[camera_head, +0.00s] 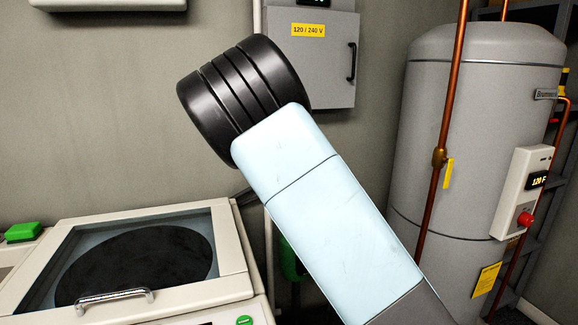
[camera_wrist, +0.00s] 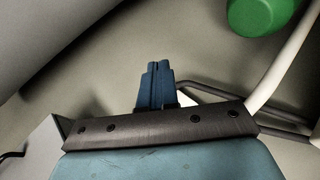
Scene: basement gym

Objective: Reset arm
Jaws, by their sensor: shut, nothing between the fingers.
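My gripper (camera_wrist: 157,72) shows in the wrist view as two dark blue fingers side by side, with their tips together and nothing between them. It points at a plain beige-grey surface. In the head view my pale blue arm with its black ribbed joint rises through the middle, and the gripper itself does not show there.
A top-lid machine (camera_head: 235,262) with a closed glass lid and metal handle stands at lower left. A grey water heater (camera_head: 485,130) with copper pipes stands at right. A grey electrical box (camera_head: 330,70) hangs behind my arm. A green object (camera_wrist: 262,14) is at upper right.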

